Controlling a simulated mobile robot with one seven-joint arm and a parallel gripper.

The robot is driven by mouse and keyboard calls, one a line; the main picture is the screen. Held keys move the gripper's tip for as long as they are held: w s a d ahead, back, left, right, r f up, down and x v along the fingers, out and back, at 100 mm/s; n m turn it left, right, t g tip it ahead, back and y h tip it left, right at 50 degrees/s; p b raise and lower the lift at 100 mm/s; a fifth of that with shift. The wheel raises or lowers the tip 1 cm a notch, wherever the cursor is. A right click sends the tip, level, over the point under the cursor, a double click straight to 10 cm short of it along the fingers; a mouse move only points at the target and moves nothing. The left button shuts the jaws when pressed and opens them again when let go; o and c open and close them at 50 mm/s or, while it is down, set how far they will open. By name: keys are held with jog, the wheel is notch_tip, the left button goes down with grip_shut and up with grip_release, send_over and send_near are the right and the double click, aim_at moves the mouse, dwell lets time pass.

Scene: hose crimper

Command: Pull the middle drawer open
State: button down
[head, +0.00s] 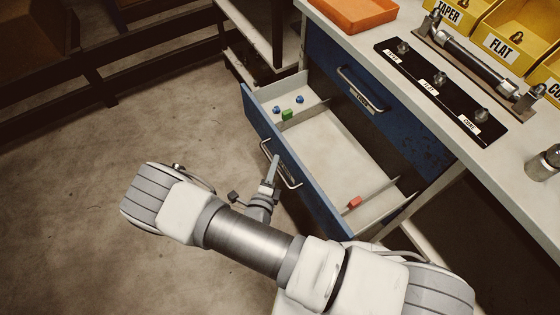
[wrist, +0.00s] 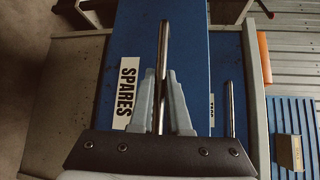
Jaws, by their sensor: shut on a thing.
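The middle drawer (head: 258,118) has a blue front and stands pulled well out of the cabinet, below a shut upper drawer (head: 385,100). Its metal bar handle (head: 294,182) also shows in the wrist view (wrist: 164,38), beside a white SPARES label (wrist: 126,92). My gripper (head: 273,167) is at the drawer front, shut on the handle. In the wrist view, its two grey fingers (wrist: 164,100) stand on either side of the bar. My wrist and arm hide part of the floor and the lower drawer front.
The open drawer holds a green block (head: 287,114), small blue pieces (head: 276,109) and a red block (head: 355,202). An orange tray (head: 352,12), a black labelled rack (head: 440,90) and yellow bins (head: 505,45) are on the bench top. The floor (head: 120,120) at left is clear.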

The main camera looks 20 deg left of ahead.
jog(key=shift+a, duration=0.1)
dwell(0.3)
jog(key=c, duration=0.9)
grip_release()
jog(key=shift+s, duration=0.15)
jog(key=s, duration=0.5)
jog(key=s+r+p, duration=0.1)
jog(key=s, duration=0.5)
jog(key=s+r+p, duration=0.1)
jog(key=s, duration=0.5)
jog(key=shift+r, duration=0.2)
